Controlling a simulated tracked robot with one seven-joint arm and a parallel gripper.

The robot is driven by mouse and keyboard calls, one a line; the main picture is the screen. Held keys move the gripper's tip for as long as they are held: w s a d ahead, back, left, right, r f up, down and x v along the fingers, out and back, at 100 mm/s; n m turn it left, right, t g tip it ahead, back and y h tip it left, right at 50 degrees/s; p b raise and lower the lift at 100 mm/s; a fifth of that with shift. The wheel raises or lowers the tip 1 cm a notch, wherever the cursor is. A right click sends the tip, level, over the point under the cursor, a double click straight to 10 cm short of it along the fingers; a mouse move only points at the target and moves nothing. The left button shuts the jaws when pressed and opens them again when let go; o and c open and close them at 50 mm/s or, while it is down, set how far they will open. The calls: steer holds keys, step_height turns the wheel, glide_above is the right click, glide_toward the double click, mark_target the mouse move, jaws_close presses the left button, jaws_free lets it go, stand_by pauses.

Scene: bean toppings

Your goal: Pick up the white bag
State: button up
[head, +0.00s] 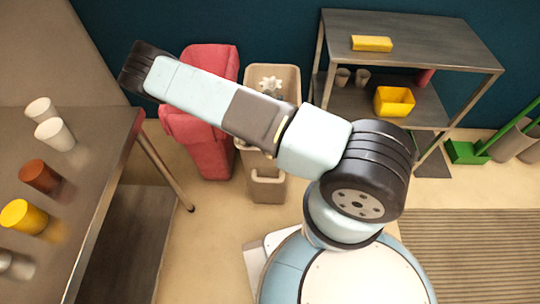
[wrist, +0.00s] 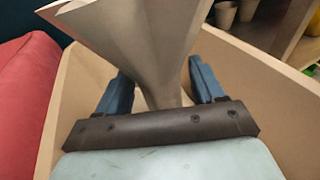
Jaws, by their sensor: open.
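The white bag (wrist: 140,35) looks cream-coloured and pleated in the wrist view. It flares wide at the top and narrows to a neck between the fingers of my gripper (wrist: 158,70). The two blue fingers stand apart, one on each side of the neck, with a gap visible at least on the left. The bag is inside a tan bin (wrist: 285,85). In the head view, a crinkled white top (head: 270,84), likely the bag's, shows in the bin (head: 287,75).
A red bin (head: 210,62) stands left of the tan bin, close beside it. A metal shelf (head: 425,37) with cups and a yellow box (head: 393,101) is on the right. A table (head: 105,150) with several cups is on the left.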

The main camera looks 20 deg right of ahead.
steer(key=shift+w+d+f, duration=0.1)
steer(key=shift+w+d, duration=0.3)
steer(key=shift+w, duration=0.1)
jaws_close()
stand_by(0.6)
